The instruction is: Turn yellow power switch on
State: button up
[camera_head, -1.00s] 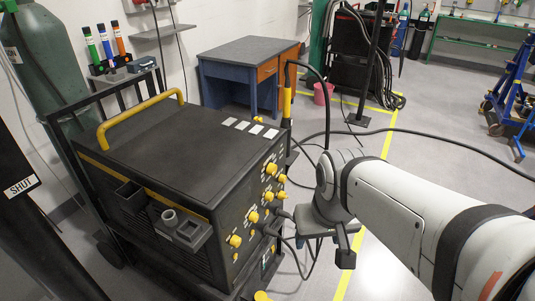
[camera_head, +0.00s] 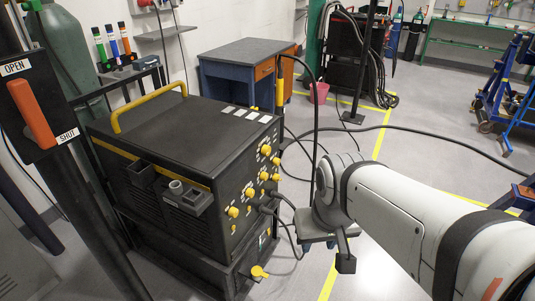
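A black welding machine (camera_head: 190,133) with a yellow top handle stands left of centre. Its front panel carries several yellow knobs (camera_head: 249,193). Lower down, a larger yellow rotary switch (camera_head: 259,271) sits on the lower front of the unit; it is likely the power switch, but its on or off marking is too small to read. My gripper (camera_head: 345,263) hangs at the end of my white arm, to the right of the panel and apart from the yellow switch. Its fingers are not clear enough to tell open from shut.
An orange lever (camera_head: 32,114) on a black post with OPEN and SHUT labels stands at left. Black cables (camera_head: 290,225) hang from the panel near my gripper. A blue desk (camera_head: 235,86) stands behind. Floor with yellow lines (camera_head: 383,140) is free at right.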

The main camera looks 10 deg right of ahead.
aim_at(276, 177)
jog(key=z, duration=0.3)
jog(key=i, duration=1.05)
jog(key=u, duration=0.3)
